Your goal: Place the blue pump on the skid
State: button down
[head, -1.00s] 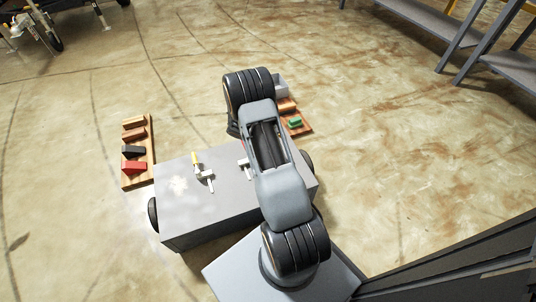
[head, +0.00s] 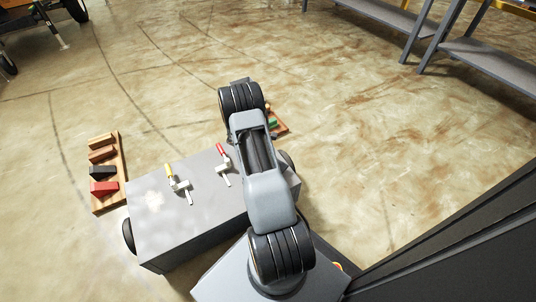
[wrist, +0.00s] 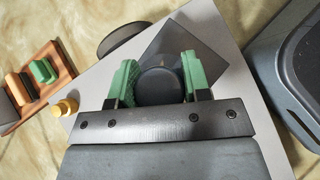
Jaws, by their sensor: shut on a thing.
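In the wrist view my gripper (wrist: 159,64) has its two green fingers on either side of a dark round-topped thing (wrist: 158,88). It is shut on this thing. I cannot tell its colour as blue, nor whether it is the pump. A dark square plate (wrist: 200,38) shows behind it, over a light grey surface (wrist: 232,112); whether they touch I cannot tell. In the head view my arm hides the gripper and what it holds. I cannot make out a skid with certainty; a grey box-like bench (head: 185,225) with black round ends stands in front of me.
Two toggle clamps, one yellow-handled (head: 178,183) and one red-handled (head: 223,165), stand on the bench. A wooden tray (head: 122,160) with red, black and brown blocks lies left. Another tray with a green block (head: 272,124) is partly hidden by my arm. Shelving (head: 485,65) stands upper right.

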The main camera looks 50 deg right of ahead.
jog(key=shift+f+b, duration=0.5)
jog(key=shift+f, duration=1)
jog(key=c, duration=0.6)
grip_release()
jog(key=shift+f, duration=0.15)
